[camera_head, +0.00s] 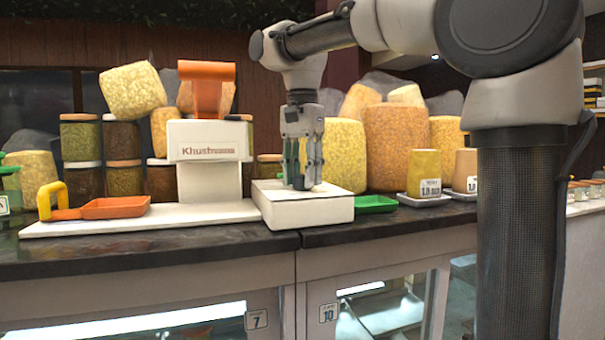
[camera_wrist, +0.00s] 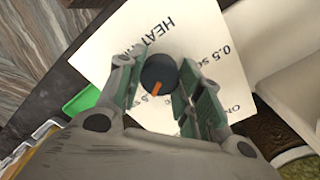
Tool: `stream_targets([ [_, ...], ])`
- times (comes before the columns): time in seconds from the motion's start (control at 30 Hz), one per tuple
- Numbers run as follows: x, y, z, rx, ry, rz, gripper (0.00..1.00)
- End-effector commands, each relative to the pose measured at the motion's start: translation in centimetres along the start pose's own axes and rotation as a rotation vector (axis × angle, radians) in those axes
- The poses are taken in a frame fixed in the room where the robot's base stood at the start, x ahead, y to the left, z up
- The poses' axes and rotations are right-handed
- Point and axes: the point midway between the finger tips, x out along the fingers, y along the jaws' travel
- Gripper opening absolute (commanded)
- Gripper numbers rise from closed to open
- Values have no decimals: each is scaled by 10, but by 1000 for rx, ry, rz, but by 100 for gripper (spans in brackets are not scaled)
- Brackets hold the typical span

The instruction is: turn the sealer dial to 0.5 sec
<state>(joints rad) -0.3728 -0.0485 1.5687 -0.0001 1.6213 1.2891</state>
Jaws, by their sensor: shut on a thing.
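The sealer (camera_head: 305,210) is a low white box on the counter, with my gripper (camera_head: 302,184) pointing straight down onto its top. In the wrist view the sealer's white top (camera_wrist: 115,28) carries printed words, among them HEAT and 0.5 sec. The round dark dial (camera_wrist: 159,68) with an orange pointer mark stands between the green-padded fingers of my gripper (camera_wrist: 156,78), which are shut on it. The orange mark points toward the lower left of the wrist picture, away from the 0.5 sec print at the right. Some print near the fingers is partly hidden.
A white Khushnuma-type machine (camera_head: 208,150) stands left of the sealer, with an orange tray (camera_head: 115,207) beside it. A green tray (camera_head: 375,204) and a yellow block (camera_head: 424,172) on a white dish are at the right. Stacked jars and large snack blocks stand behind.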

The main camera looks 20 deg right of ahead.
Motion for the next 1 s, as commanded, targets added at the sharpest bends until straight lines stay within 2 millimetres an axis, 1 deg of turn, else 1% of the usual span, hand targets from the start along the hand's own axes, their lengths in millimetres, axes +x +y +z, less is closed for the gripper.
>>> stream_targets([
  [0.27,0,0,0,-38,0,0,12],
  [0.43,0,0,0,-124,0,0,12],
  [0.57,0,0,0,-224,0,0,12],
  [1.0,0,0,0,-639,0,0,12],
])
